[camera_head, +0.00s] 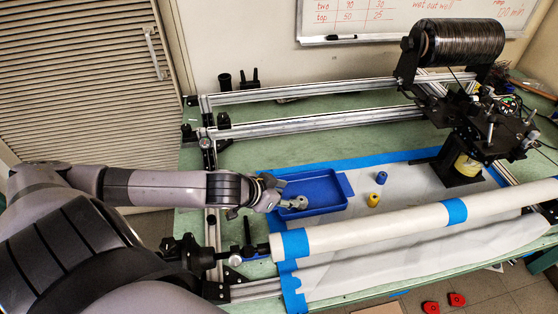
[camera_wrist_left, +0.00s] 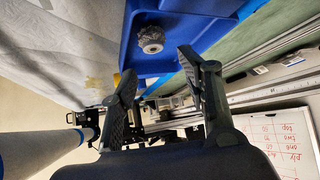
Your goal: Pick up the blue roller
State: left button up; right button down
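A small blue cylinder (camera_head: 381,178), the only blue roller-like piece I see, stands on the white sheet right of the tray. A grey ridged roller with a pale end (camera_head: 298,202) lies in the shallow blue tray (camera_head: 345,186). The grey roller also shows in the left wrist view (camera_wrist_left: 150,40), just beyond my fingertips. My left gripper (camera_head: 268,192) is at the tray's left edge, pointing right. In the left wrist view the gripper (camera_wrist_left: 157,64) has its fingers spread, with nothing between them. My right gripper is not in view.
A yellow cylinder (camera_head: 373,201) stands close to the blue one. A long white tube (camera_head: 375,228) with blue tape crosses in front of the tray. Metal rails (camera_head: 310,125) run behind. A black spool machine (camera_head: 465,120) stands at the right.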

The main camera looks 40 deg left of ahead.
aim_at(381, 178)
jog(key=k+j, duration=0.35)
jog(key=j, duration=0.15)
jog(key=k+j, duration=0.75)
jog(key=j, duration=0.25)
